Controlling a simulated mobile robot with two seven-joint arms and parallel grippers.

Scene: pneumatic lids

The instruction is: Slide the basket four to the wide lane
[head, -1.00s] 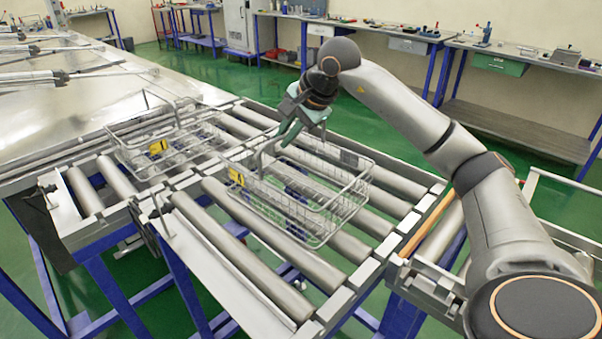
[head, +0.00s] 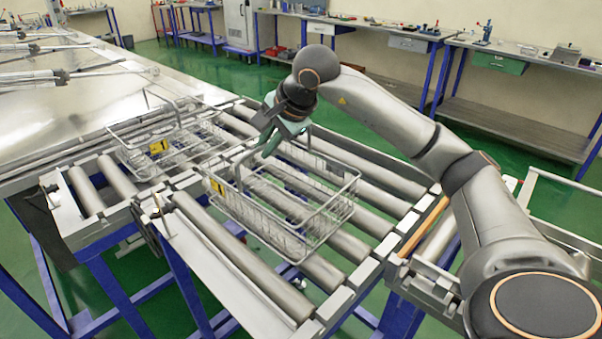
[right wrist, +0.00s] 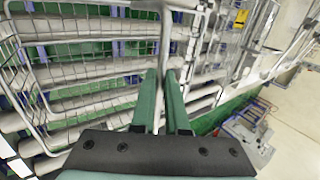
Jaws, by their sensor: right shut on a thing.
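A wire basket (head: 287,210) with a yellow tag (head: 217,187) stands on the long rollers in the head view; the number on its tag is too small to read. My right gripper (head: 264,148) is shut on the upright wire handle at the basket's far-left side. In the right wrist view the green fingers (right wrist: 163,75) close around that wire, and the basket's mesh (right wrist: 80,45) fills the left. A second wire basket (head: 165,152) with a yellow tag stands farther left on the rollers. My left gripper is not in view.
A roller (head: 235,257) in front of the held basket is bare. A metal rail (head: 140,207) crosses the roller frame between the two baskets. A large metal table (head: 75,95) lies at the left. Workbenches (head: 440,45) stand along the back wall.

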